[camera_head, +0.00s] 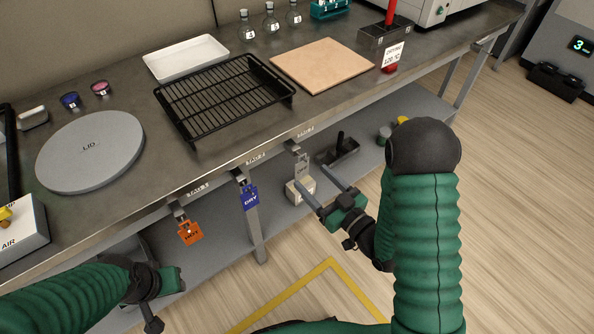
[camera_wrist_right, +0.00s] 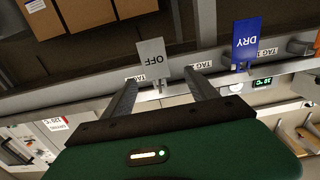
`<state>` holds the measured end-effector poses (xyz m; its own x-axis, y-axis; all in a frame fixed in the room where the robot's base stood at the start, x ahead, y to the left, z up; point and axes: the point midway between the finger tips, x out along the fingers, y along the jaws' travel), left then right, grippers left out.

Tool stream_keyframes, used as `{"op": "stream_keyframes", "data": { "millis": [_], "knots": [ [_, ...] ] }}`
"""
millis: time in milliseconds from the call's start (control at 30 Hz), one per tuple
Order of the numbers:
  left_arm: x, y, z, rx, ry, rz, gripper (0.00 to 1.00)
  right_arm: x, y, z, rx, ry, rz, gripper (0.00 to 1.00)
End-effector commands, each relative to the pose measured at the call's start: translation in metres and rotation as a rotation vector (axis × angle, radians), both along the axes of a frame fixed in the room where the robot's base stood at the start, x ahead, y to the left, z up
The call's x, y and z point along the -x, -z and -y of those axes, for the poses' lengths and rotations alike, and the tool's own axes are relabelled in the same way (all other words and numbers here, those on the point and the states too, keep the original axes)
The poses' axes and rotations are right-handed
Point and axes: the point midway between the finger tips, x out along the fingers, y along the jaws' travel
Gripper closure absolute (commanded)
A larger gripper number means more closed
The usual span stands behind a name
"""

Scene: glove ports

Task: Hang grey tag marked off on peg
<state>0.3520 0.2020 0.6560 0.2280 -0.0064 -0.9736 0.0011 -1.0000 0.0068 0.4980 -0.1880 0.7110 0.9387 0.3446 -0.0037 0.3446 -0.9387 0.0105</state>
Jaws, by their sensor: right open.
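The grey tag marked OFF (camera_head: 302,165) hangs below a holder on the bench's front edge. In the right wrist view the tag (camera_wrist_right: 154,60) stands out between and beyond the two fingers, its word upside down. My right gripper (camera_head: 311,175) is open, its fingers pointing at the tag from below and in front, one on either side; whether they touch it I cannot tell. It also shows in the right wrist view (camera_wrist_right: 161,80). My left gripper (camera_head: 163,297) is low at the left, away from the tags; its jaws are unclear. I cannot make out an empty peg.
A blue DRY tag (camera_head: 250,197) and an orange tag (camera_head: 190,232) hang to the left along the same edge. A black rack (camera_head: 222,92), grey lid (camera_head: 90,150) and tan board (camera_head: 322,65) are on the bench.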

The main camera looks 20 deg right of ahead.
Motion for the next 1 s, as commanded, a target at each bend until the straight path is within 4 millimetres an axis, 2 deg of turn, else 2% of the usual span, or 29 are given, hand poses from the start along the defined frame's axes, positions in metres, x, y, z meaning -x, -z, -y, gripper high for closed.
{"op": "stream_keyframes", "data": {
  "millis": [33, 133, 267, 300, 533, 867, 1000],
  "knots": [
    [0.0, 0.024, 0.0, 0.0, 0.0, 0.0, 0.64, -0.006, 0.011, -0.001, 0.0, -0.001, 0.008, 0.33],
    [0.0, 0.046, 0.001, 0.0, 0.001, 0.0, 0.64, -0.015, 0.01, -0.004, -0.003, 0.002, 0.009, 0.33],
    [0.0, 0.074, 0.001, 0.0, 0.001, 0.0, 0.64, -0.043, 0.01, -0.015, -0.004, 0.0, 0.009, 0.33],
    [0.001, 0.065, 0.001, 0.0, 0.001, -0.001, 0.64, -0.052, 0.003, -0.018, -0.003, 0.0, 0.003, 0.33],
    [0.0, 0.069, 0.001, 0.0, 0.001, 0.001, 0.64, -0.087, 0.001, -0.03, -0.004, 0.003, 0.001, 0.33],
    [0.0, 0.07, 0.001, 0.0, 0.001, 0.0, 0.64, -0.093, 0.0, -0.032, -0.005, 0.003, -0.002, 0.33],
    [0.0, 0.07, 0.001, 0.0, 0.001, 0.0, 0.64, -0.093, 0.001, -0.032, -0.005, 0.004, -0.002, 0.5]
  ]
}}
